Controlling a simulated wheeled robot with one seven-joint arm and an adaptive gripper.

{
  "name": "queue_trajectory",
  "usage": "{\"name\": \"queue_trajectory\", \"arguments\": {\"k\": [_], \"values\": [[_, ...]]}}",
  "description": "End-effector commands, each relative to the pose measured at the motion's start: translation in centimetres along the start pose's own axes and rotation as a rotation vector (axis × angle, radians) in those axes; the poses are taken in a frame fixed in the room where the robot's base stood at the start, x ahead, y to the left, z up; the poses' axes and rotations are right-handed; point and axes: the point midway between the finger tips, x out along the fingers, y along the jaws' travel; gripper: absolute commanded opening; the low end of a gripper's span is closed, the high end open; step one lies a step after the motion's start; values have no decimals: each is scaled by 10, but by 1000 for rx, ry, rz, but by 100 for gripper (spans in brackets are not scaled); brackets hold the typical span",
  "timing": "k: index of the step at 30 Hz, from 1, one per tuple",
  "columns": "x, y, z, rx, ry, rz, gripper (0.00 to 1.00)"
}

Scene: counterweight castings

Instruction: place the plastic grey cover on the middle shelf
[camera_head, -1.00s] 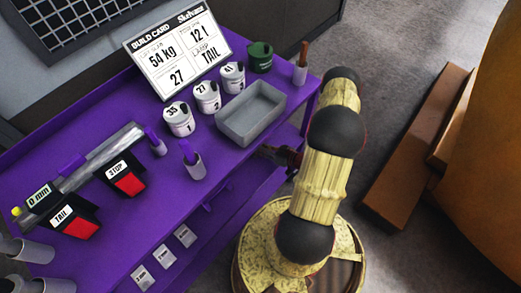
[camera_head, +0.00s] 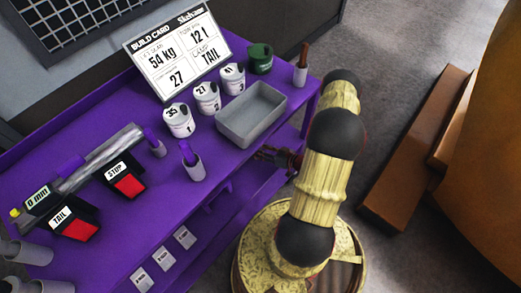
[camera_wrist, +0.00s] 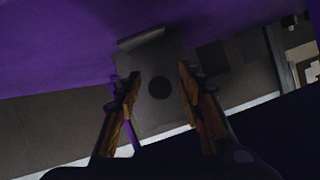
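In the wrist view a flat grey piece with a dark round spot (camera_wrist: 172,57) and a raised lip along its far edge lies just beyond my fingertips; it looks like the grey cover. My gripper (camera_wrist: 158,78) has its two fingers apart, one near each side of the piece. I cannot tell whether they touch it. In the head view my gripper (camera_head: 264,154) is at the right end of the purple bench, below the top's front edge. The purple lower shelf (camera_head: 215,222) shows under the top. The cover is hidden in the head view.
The purple bench top (camera_head: 135,225) carries a grey open bin (camera_head: 236,131), white numbered canisters (camera_head: 179,121), a green canister (camera_head: 260,57), a build card (camera_head: 180,55) and red-black boxes (camera_head: 122,180). Brown beams (camera_head: 415,160) lie on the floor at right.

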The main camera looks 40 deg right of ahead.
Motion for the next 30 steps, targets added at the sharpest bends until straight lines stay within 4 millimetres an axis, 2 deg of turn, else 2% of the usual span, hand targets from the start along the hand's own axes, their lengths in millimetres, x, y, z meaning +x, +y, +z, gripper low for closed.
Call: {"name": "queue_trajectory", "arguments": {"k": [5, 21, 25, 30], "values": [[-8, 0, -3, 1, 1, 2, 39], [-102, 0, -4, 2, 1, 3, 39], [-114, 0, -3, 1, 1, 2, 39], [-121, -1, -2, 0, 0, 0, 39]]}}
